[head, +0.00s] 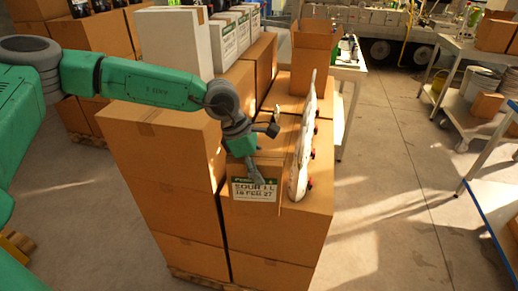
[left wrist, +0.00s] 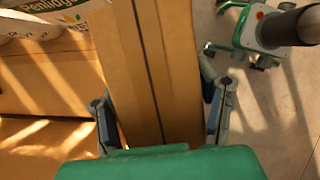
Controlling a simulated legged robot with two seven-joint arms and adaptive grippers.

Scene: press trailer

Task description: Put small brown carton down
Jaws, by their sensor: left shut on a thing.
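The small brown carton (head: 257,208) has a white and green label on its front. It is at the front of the stacked cartons' top in the head view; whether it touches the surface below I cannot tell. My left gripper (head: 254,158) is above its back part and is shut on it. In the left wrist view the carton (left wrist: 155,60) runs between the two fingers of my left gripper (left wrist: 160,112), its taped seam pointing away. My right gripper does not show.
A row of white packages with red parts (head: 302,150) stands close right of the carton. A stack of large brown cartons (head: 165,170) is at left. An open tall carton (head: 313,60) stands behind. Shelving (head: 480,70) is far right. The floor (head: 390,190) between is clear.

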